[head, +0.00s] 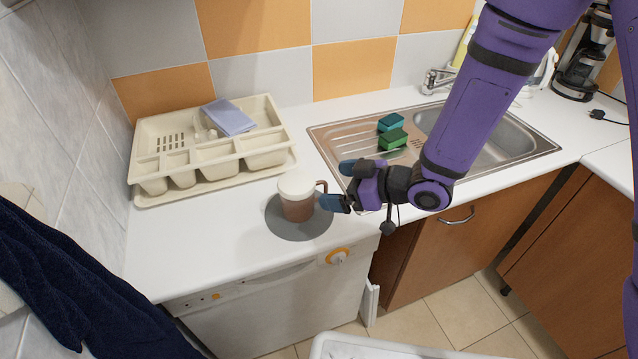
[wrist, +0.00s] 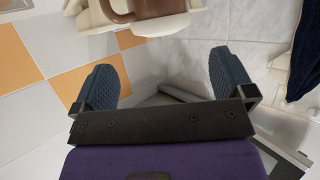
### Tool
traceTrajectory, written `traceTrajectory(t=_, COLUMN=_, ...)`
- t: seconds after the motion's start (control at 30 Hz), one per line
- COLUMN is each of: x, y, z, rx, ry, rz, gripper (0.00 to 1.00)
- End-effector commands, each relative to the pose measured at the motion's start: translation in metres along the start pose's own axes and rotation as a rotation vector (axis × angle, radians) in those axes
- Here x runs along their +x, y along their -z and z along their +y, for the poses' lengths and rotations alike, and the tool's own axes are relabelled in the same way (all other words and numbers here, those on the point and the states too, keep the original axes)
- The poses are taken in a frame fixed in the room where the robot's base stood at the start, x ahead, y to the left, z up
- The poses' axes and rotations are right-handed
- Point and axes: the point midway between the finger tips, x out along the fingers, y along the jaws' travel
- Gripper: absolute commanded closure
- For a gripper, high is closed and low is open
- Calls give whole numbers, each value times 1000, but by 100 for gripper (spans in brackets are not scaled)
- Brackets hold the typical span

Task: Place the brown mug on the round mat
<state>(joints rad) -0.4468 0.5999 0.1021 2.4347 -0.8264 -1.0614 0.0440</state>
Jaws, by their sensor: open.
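The brown mug (head: 297,208) has a cream upper part and stands upright on the round grey mat (head: 290,231) near the front edge of the counter. Its handle points right, toward my gripper (head: 341,186). My gripper is open and empty, just right of the mug, with its fingertips close to the handle. In the wrist view, the mug (wrist: 158,8) shows only in part at the top edge, beyond the two spread fingers of my gripper (wrist: 165,80). Nothing lies between the fingers.
A cream cutlery tray (head: 160,193) with a blue cloth (head: 229,117) sits behind the mug. A steel sink (head: 490,150) with green sponges (head: 392,139) lies to the right. A coffee maker (head: 584,65) stands far right. The counter left of the mat is clear.

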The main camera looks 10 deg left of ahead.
Motion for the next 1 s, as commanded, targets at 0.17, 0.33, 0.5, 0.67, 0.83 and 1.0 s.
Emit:
traceTrajectory(t=0.17, x=-19, y=0, z=0, rx=1, ry=-1, rz=1, gripper=0)
traceTrajectory(t=0.33, x=-24, y=0, z=0, rx=1, ry=0, rz=0, gripper=0)
traceTrajectory(t=0.5, x=-24, y=0, z=0, rx=0, ry=0, rz=0, gripper=0)
traceTrajectory(t=0.67, x=-35, y=8, z=14, rx=-15, ry=-56, rz=-36, gripper=0)
traceTrajectory(t=0.83, x=-76, y=29, z=55, rx=-29, ry=-235, rz=-151, gripper=0)
traceTrajectory(t=1.0, x=-138, y=50, z=91, rx=4, ry=-442, rz=-283, gripper=0)
